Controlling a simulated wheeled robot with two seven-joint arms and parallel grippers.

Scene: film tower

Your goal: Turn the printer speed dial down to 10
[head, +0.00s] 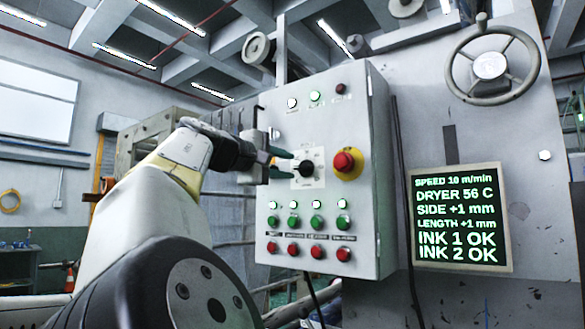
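The speed dial (306,168) is a black round knob on a white scale plate on the front of a grey control box (324,105). Its scale marks are too small to read. The green-on-black display (458,218) at the right reads SPEED 10 m/min.
A red emergency button (345,162) on a yellow base sits close right of the dial. Rows of green buttons (295,222) and red buttons (293,249) lie below it. Small lamps (315,96) line the box top. A handwheel (490,66) is at the upper right.

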